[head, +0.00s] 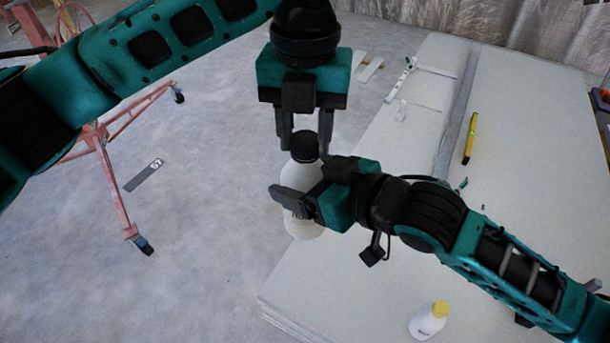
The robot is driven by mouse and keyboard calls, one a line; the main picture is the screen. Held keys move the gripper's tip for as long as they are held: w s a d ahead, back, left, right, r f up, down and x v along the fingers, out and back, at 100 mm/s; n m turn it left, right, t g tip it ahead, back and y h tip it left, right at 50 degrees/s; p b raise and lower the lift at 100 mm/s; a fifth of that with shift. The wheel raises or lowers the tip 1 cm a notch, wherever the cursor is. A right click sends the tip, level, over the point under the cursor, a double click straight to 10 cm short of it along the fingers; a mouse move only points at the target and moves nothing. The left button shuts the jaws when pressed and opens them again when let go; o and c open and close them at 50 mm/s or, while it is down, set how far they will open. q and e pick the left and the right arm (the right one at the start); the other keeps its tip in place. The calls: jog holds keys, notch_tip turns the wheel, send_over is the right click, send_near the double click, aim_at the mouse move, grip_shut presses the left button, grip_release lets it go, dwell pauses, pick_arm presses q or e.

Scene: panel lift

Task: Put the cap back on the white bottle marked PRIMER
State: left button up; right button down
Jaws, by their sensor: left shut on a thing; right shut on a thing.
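A large white bottle (303,226) is upright in the middle of the head view. Its marking is mostly covered by a finger of my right gripper (303,196), which is shut on the bottle's body from the right. A black cap (304,148) is at the top of the bottle. My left gripper (305,142) points down from above and is shut on the cap, one finger on each side. The cap is in line with the bottle's neck, but I cannot tell whether it is seated on it.
A yellow level (470,140) and a long grey strip (457,120) lie on the panels. A red wheeled frame (108,175) stands at the left on the concrete floor (200,260).

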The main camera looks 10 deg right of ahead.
pick_arm(q)
jog(key=m, duration=0.3)
jog(key=shift+m, duration=0.4)
jog(key=m, duration=0.5)
jog(key=o, duration=1.2)
jog(key=shift+c, duration=0.2)
jog(key=shift+r, duration=2.3)
